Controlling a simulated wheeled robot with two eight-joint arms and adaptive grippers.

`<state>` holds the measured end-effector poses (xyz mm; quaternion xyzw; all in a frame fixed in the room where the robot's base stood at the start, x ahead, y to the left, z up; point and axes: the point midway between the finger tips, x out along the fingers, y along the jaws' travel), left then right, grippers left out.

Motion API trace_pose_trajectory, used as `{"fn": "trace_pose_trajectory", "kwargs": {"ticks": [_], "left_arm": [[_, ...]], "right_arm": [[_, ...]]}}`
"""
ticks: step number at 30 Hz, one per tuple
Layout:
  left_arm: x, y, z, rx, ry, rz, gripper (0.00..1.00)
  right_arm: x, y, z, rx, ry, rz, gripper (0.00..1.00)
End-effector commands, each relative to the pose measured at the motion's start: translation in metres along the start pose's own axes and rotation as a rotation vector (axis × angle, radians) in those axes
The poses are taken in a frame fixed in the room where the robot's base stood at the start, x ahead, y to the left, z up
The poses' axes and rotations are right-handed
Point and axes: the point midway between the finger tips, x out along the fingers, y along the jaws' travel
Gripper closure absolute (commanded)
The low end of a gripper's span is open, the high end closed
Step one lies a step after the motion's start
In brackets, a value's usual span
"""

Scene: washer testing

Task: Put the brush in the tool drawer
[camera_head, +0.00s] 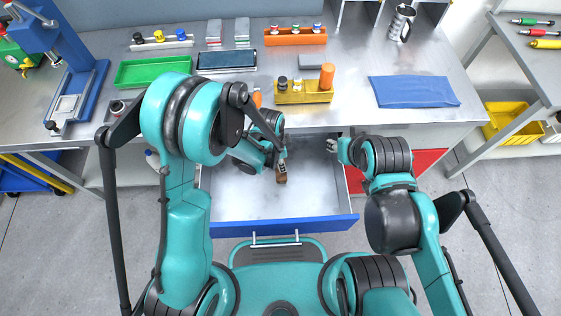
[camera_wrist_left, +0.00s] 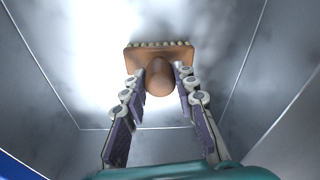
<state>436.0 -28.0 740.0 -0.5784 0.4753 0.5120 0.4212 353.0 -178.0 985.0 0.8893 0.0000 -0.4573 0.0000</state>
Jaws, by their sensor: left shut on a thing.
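The tool drawer (camera_head: 320,203) is pulled open below the workbench, with a blue front and a bare grey metal inside. The brush (camera_head: 281,179) has a brown wooden body with a row of pale bristles along one edge. It also shows in the left wrist view (camera_wrist_left: 159,58), over the drawer floor. My left gripper (camera_wrist_left: 160,82) is shut on its rounded handle, inside the drawer's outline. I cannot tell whether the brush touches the floor. My right gripper (camera_head: 332,144) is over the drawer's back right corner; its fingers are too small to read.
The bench holds a green tray (camera_head: 150,70), a dark tablet (camera_head: 227,60), a yellow block with parts (camera_head: 304,96), an orange rack (camera_head: 295,38) and a blue cloth (camera_head: 413,91). A red panel (camera_head: 402,165) is right of the drawer. The drawer's right side is clear.

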Motion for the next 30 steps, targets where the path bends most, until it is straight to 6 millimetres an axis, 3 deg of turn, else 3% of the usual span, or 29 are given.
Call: {"fn": "trace_pose_trajectory", "kwargs": {"ticks": [5,6,8,20,30], "left_arm": [[0.004,0.000,0.000,0.000,0.000,0.000,1.00],[0.003,0.000,0.000,0.000,0.000,0.000,0.64],[0.003,0.000,0.000,0.000,0.000,0.000,0.51],[-0.004,0.000,0.000,0.000,0.000,0.000,0.51],[-0.076,0.000,0.000,-0.001,0.000,0.000,0.51]], "right_arm": [[0.004,0.000,0.003,0.000,0.000,0.000,0.62],[0.003,0.000,0.002,0.000,0.000,0.000,0.62],[0.003,0.000,0.002,0.000,0.000,0.000,0.62],[-0.003,0.000,-0.002,0.000,0.000,0.000,0.62],[-0.025,0.000,-0.018,0.000,0.000,0.000,0.62]]}}
